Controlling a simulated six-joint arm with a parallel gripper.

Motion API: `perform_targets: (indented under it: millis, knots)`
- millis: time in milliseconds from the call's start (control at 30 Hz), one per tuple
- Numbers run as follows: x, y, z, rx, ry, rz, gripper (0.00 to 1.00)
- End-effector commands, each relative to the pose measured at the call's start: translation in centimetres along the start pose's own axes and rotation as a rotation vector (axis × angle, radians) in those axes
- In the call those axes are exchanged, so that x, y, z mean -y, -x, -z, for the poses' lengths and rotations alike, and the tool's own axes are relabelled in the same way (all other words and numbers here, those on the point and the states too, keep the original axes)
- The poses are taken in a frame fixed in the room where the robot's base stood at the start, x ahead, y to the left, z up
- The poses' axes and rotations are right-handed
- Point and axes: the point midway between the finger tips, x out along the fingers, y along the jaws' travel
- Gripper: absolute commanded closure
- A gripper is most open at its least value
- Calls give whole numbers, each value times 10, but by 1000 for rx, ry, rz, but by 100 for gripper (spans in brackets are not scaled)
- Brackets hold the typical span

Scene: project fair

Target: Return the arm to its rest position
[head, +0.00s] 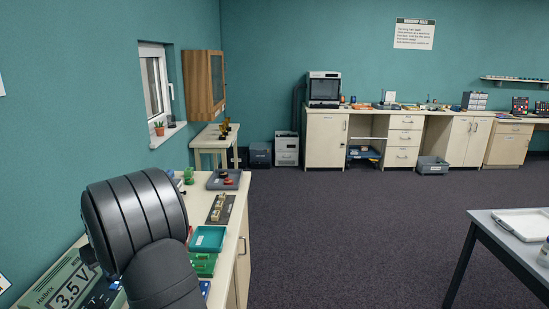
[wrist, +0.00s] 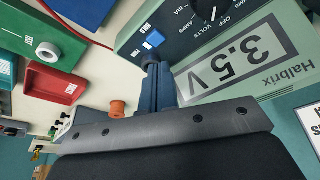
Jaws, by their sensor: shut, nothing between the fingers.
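My gripper (wrist: 152,60) shows in the wrist view with its dark blue fingers together and nothing between them. Its tips are close to the blue button (wrist: 154,39) on the front of a green Halbrix power unit (wrist: 205,45) that reads 3.5 V. I cannot tell whether the tips touch the button. In the head view my black arm reaches over the bench at the left, and the unit (head: 60,283) stands below and left of it. The arm hides the gripper there.
The bench (head: 238,222) carries a teal tray (head: 208,238), a dark board (head: 220,209) and a grey tray (head: 222,180). In the wrist view a red box (wrist: 55,88) and an orange knob (wrist: 117,109) are nearby. Open floor (head: 345,225) lies right of the bench.

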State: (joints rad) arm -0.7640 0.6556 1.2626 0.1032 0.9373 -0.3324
Motion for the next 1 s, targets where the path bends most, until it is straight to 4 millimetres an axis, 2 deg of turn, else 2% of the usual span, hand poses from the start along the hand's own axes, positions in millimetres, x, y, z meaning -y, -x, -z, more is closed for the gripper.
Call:
perform_targets:
  millis: [100, 233, 633, 833, 1000]
  knots:
    - [0, -16, -5, 2, 0, 1, 100]
    - [0, -26, -8, 1, 0, 0, 100]
    - [0, -29, -9, 0, 0, 0, 100]
    - [0, -16, -5, -2, 1, -1, 100]
    - [0, 13, 5, -4, 2, -2, 100]
